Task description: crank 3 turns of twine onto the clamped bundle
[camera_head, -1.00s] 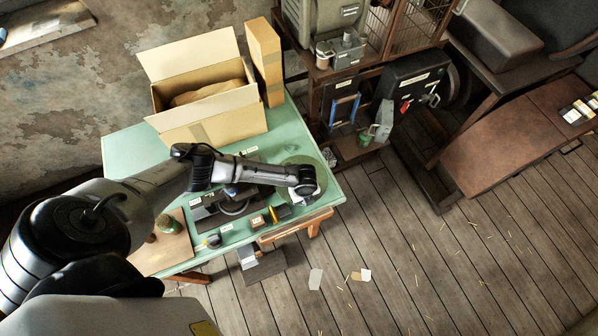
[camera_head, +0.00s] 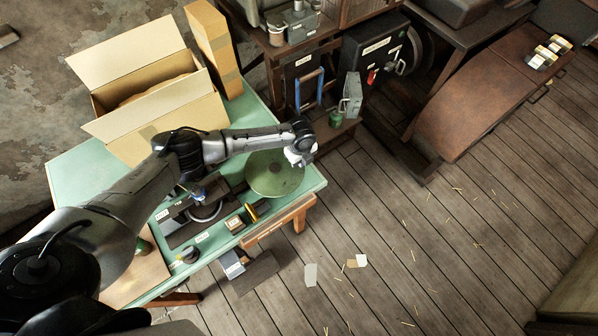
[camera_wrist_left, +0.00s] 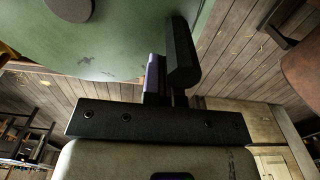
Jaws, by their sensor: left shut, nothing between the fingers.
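A round green disc (camera_head: 272,181), which looks like the handwheel, lies at the right end of the green table. My left gripper (camera_head: 299,158) is at the disc's upper right edge in the head view; its fingers are hard to make out there. In the left wrist view the gripper's fingers (camera_wrist_left: 166,65) are shut and empty, beside the curved green surface (camera_wrist_left: 110,40) with a dark round knob (camera_wrist_left: 70,8). Whether they touch it cannot be told. A dark fixture (camera_head: 180,232) with a ring stands left of the disc. The bundle and twine cannot be made out. My right gripper is not in view.
An open cardboard box (camera_head: 160,125) and a tall carton (camera_head: 213,45) stand at the table's (camera_head: 75,178) back. A small block (camera_head: 236,223) and a dark round item (camera_head: 188,254) sit near its front edge. A dark machine (camera_head: 375,50) stands behind right. Floor at right is mostly clear.

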